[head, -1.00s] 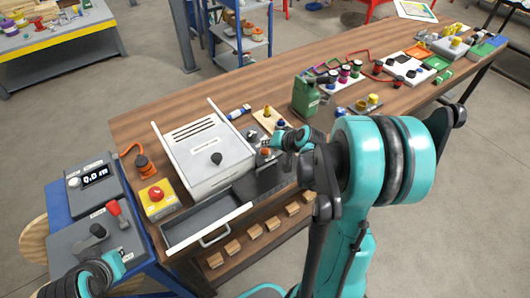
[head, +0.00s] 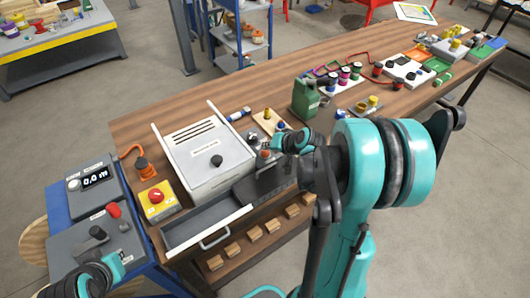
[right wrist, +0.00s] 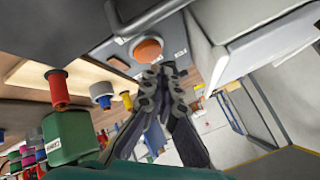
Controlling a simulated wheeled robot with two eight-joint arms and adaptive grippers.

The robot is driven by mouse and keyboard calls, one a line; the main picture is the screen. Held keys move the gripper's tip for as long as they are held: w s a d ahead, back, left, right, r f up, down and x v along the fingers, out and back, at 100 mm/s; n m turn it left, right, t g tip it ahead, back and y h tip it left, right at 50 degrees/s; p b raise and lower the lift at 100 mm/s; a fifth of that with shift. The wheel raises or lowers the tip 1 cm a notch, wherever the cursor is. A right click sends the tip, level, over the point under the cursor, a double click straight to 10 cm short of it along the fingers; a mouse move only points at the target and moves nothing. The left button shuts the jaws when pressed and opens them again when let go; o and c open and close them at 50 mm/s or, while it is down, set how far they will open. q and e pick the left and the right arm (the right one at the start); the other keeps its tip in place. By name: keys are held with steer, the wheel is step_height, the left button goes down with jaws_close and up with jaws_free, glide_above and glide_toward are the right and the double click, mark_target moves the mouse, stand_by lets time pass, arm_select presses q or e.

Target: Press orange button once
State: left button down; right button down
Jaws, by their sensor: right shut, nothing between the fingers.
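The orange button (right wrist: 148,50) is a round disc on a dark grey box. In the head view it shows as a small orange spot (head: 264,153) right of the white drawer unit. My right gripper (right wrist: 158,72) is shut and empty. Its fingertips point at the button's lower edge in the right wrist view; I cannot tell whether they touch it. In the head view my right gripper (head: 272,148) is beside the button and partly hides the box. My left gripper (head: 112,266) shows only in part at the lower left; its fingers are not clear.
The white unit (head: 209,160) has an open drawer (head: 205,222) in front. A red button on a yellow box (head: 157,200) stands to its left. A green canister (head: 305,98) and a board with pegs (head: 264,118) stand near my right gripper. A grey handle bar (right wrist: 150,16) lies beyond the button.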

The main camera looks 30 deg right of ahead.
mark_target(267, 154)
steer(key=shift+f, duration=0.1)
steer(key=shift+f+b, duration=0.3)
steer(key=shift+b, duration=0.15)
steer(key=shift+f+b, duration=0.45)
steer(key=shift+f, duration=0.1)
stand_by(0.6)
steer(key=shift+r, duration=0.15)
steer(key=shift+r+p, duration=0.75)
steer(key=shift+r, duration=0.05)
step_height(267, 154, up, 5)
steer(key=p, duration=0.4)
steer(key=shift+r, duration=0.1)
